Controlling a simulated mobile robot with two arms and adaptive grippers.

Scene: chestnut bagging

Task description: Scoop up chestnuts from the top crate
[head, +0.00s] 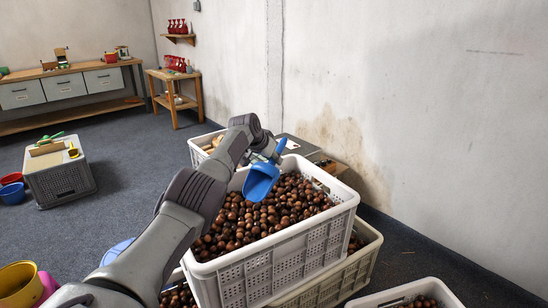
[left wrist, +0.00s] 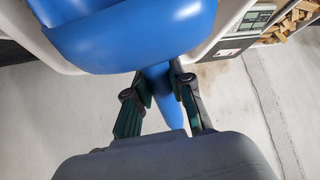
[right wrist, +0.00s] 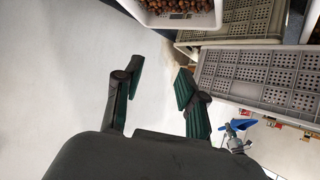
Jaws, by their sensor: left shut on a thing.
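The top crate (head: 322,240) is white plastic with perforated sides, full of brown chestnuts (head: 265,215). My left gripper (head: 270,155) is over its far end and shut on the handle of a blue scoop (head: 260,182). The scoop is tilted with its bowl toward the camera, just above the chestnuts; I cannot tell whether it touches them. No chestnuts show in the bowl. In the left wrist view the scoop (left wrist: 140,35) fills the top, its handle between the fingers. My right gripper (right wrist: 158,90) is open and empty, seen only in its own wrist view.
Another crate (head: 362,262) stands beneath the top crate, and one with chestnuts (head: 415,290) is at bottom right. A scale (head: 300,147) sits behind the top crate. The wall (head: 450,120) is close on the right. Buckets (head: 20,280) stand at lower left.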

